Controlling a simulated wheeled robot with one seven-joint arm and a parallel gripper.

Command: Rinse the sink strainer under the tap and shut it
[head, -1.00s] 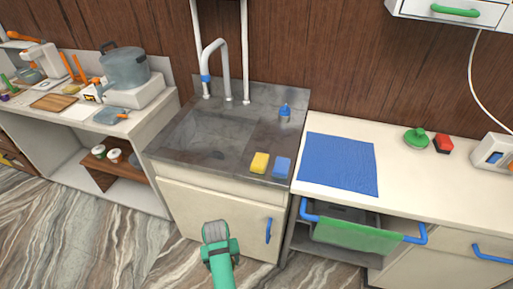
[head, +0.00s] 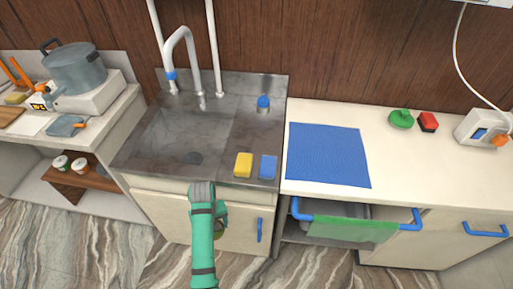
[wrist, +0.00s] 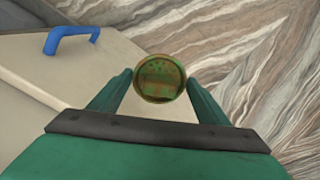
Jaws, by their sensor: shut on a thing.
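My gripper (wrist: 160,84) is shut on the round sink strainer (wrist: 160,70), whose face is mottled brown and green, in the wrist view. The strainer is held above the floor, beside a pale cabinet door. No running water is visible.
A yellow sponge (head: 243,164) and a blue sponge (head: 268,167) lie at the sink's front right. A blue-capped item (head: 263,103) stands behind them. A blue mat (head: 327,154) covers the counter to the right. A blue door handle (head: 260,229) juts out below the sink.

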